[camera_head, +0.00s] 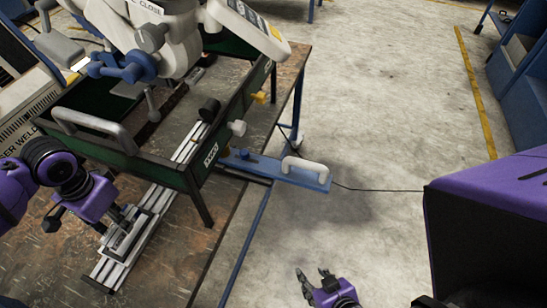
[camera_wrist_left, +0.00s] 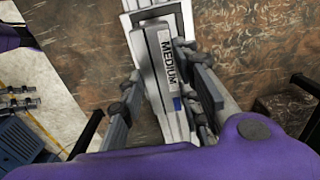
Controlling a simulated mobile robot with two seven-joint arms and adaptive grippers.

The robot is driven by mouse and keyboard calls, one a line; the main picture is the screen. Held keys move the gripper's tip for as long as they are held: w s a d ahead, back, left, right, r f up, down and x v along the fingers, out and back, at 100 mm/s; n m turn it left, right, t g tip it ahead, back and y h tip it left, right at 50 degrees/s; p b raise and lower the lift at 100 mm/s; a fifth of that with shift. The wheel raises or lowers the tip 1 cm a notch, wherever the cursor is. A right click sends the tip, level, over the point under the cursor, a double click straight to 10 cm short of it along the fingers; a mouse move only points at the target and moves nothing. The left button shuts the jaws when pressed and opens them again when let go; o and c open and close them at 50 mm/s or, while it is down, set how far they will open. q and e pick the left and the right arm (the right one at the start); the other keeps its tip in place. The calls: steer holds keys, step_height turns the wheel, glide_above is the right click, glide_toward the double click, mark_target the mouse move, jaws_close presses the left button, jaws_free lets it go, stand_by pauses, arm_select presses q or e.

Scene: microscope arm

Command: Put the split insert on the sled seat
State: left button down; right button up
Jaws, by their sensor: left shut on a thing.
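My left gripper (camera_head: 118,232) is low over the near end of a silver rail (camera_head: 107,272) on the table. In the left wrist view its fingers (camera_wrist_left: 168,92) are on either side of a grey part with a white MEDIUM label (camera_wrist_left: 170,65), which looks like the split insert, and it is shut on it. A light frame, which looks like the sled seat (camera_head: 142,222), is on the rail at the gripper. Whether the insert touches the seat is unclear. My right gripper (camera_head: 313,277) is open and empty over the floor, right of the table.
A dark green open frame (camera_head: 150,165) with grey handles stands over the rail's far part. A white microscope arm (camera_head: 175,35) rises behind it. A blue panel with a pale handle (camera_head: 275,170) sticks out past the table's right edge. The brown tabletop (camera_head: 55,265) is clear at left.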

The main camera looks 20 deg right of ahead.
arm_select(q)
steer(key=shift+w+a+f, duration=0.2)
steer(key=shift+w+f, duration=0.1)
steer(key=shift+w, duration=0.05)
steer(key=shift+w+f, duration=0.15)
steer(key=shift+f, duration=1.4)
steer(key=shift+f, duration=0.1)
steer(key=c, duration=1.3)
jaws_free()
steer(key=shift+f, duration=0.15)
step_height(320, 180, up, 12)
steer(key=shift+r, duration=0.15)
